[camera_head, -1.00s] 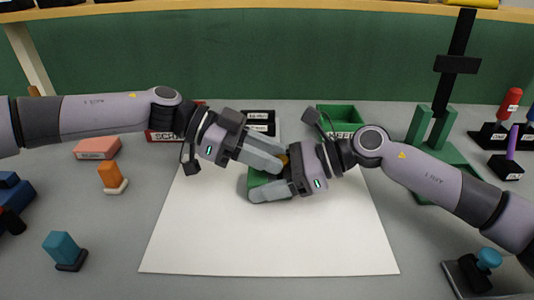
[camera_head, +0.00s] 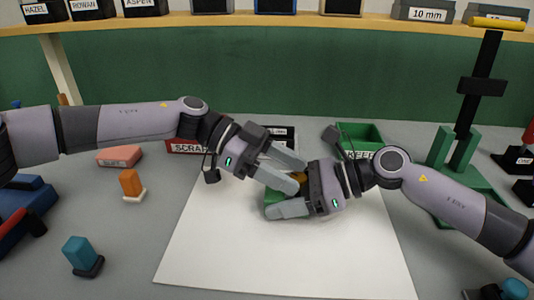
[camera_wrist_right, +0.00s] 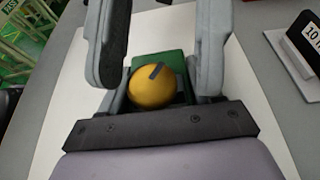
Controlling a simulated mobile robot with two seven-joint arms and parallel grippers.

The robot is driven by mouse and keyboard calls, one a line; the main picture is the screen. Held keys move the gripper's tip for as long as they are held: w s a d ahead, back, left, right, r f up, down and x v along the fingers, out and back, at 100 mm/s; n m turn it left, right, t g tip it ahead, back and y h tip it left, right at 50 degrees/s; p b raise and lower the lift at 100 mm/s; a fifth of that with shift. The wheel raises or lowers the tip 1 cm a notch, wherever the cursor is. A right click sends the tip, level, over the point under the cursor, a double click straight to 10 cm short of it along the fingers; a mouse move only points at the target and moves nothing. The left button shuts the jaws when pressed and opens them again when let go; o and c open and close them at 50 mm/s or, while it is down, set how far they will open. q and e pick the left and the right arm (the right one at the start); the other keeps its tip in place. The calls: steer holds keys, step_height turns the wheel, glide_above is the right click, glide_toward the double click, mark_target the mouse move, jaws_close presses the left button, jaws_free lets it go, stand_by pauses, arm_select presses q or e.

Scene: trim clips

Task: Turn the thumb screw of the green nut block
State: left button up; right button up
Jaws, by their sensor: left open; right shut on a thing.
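The green nut block (camera_head: 272,198) is above the white sheet, mostly hidden by the grippers in the head view. The right wrist view shows its green face (camera_wrist_right: 152,60) behind the round yellow thumb screw (camera_wrist_right: 152,90), which bears a dark mark. The thumb screw shows as a small orange patch (camera_head: 300,178) in the head view. My right gripper (camera_head: 277,199) is shut on the block, its fingers along the block's sides. My left gripper (camera_head: 298,175) is open, its fingertips close to the thumb screw; contact cannot be told.
The white sheet (camera_head: 260,260) is mostly bare. A green KEEP tray (camera_head: 372,132) and a red SCRAP tray (camera_head: 178,146) stand behind. An orange clip (camera_head: 131,182), a teal clip (camera_head: 78,250) and a pink block (camera_head: 118,157) lie left. A green stand (camera_head: 440,145) is right.

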arm_select(q)
steer(key=shift+n+t, duration=0.3)
